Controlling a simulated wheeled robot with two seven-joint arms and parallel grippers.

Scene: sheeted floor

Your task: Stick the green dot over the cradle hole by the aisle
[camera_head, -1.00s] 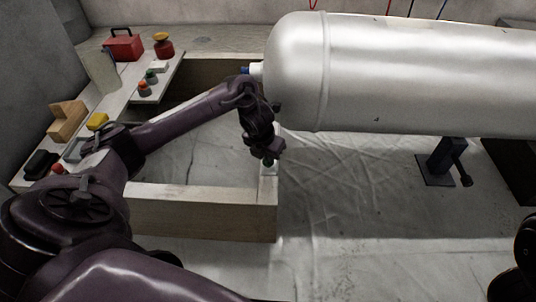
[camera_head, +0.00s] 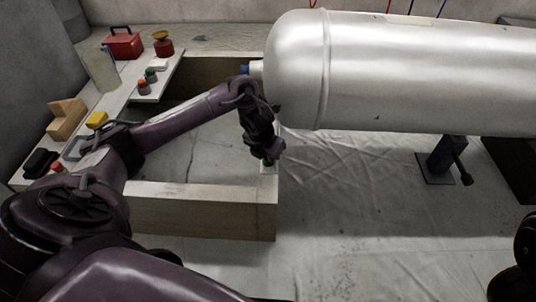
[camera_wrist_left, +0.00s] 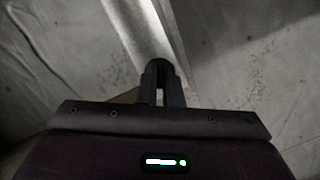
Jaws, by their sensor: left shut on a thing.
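My left gripper (camera_head: 268,158) is shut and points down beside the near right corner of the pale wooden cradle frame (camera_head: 200,192), below the rounded end of the white tank (camera_head: 400,70). In the left wrist view, the fingertips (camera_wrist_left: 160,66) are close together at a light beam-like strip (camera_wrist_left: 140,28), with a dark green edge (camera_wrist_left: 159,61) showing at their tips. This may be the green dot; it is too small and dark to be sure. I cannot make out the hole; the gripper and arm cover part of the frame.
A side shelf (camera_head: 108,108) at the left holds a red box (camera_head: 123,45), a red and yellow item (camera_head: 163,44), small capped jars and wooden blocks (camera_head: 66,118). A dark stand (camera_head: 440,160) is under the tank. The sheeted floor (camera_head: 350,215) at the centre right is clear.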

